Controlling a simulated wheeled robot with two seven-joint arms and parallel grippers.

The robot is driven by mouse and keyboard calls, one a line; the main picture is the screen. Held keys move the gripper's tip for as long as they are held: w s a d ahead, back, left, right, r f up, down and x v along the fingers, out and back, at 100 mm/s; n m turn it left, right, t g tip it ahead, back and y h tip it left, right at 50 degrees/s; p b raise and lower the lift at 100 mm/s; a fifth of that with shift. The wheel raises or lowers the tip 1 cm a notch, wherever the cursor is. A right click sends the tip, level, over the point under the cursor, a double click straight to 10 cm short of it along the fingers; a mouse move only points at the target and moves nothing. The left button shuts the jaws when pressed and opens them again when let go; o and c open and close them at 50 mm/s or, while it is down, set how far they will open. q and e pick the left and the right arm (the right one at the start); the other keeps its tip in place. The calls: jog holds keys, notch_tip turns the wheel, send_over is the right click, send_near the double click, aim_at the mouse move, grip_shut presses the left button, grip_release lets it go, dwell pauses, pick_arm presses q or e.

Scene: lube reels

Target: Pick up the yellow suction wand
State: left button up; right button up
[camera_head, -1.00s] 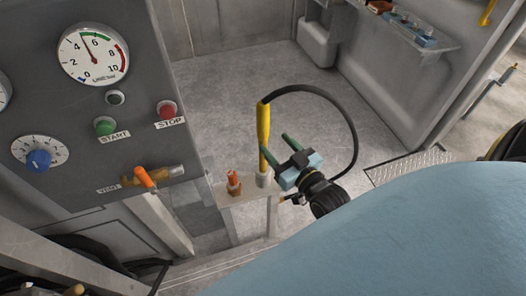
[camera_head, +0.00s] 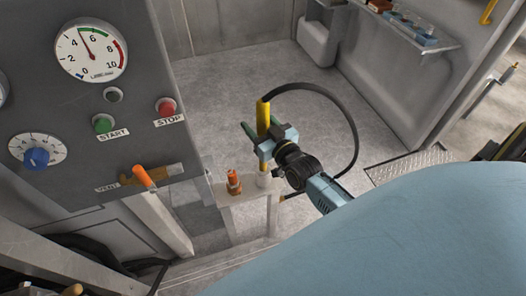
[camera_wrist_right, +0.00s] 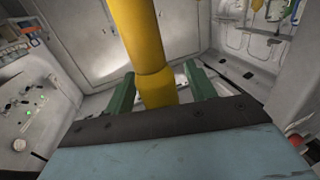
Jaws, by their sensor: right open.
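The yellow suction wand (camera_head: 263,118) stands upright in a pale holder (camera_head: 264,180) on a small stand, with a black hose looping from its top to the right. My right gripper (camera_head: 256,137) is at the wand, its green fingers on either side of the shaft. In the right wrist view the wand (camera_wrist_right: 143,45) runs down between the two green fingers of the gripper (camera_wrist_right: 160,90), with a visible gap on each side. The gripper is open. Its body hides part of the wand's lower shaft in the head view. My left gripper is not in view.
An orange-topped fitting (camera_head: 233,182) stands on the stand (camera_head: 228,200), left of the wand. A grey control panel (camera_head: 75,120) with gauge, buttons and an orange-handled valve (camera_head: 143,175) is at the left. The black hose (camera_head: 350,130) arcs to the right. Open floor lies behind.

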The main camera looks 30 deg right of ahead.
grip_shut()
dwell(0.3)
notch_tip(320, 180, up, 10)
jog(key=p, duration=0.2)
dwell(0.3)
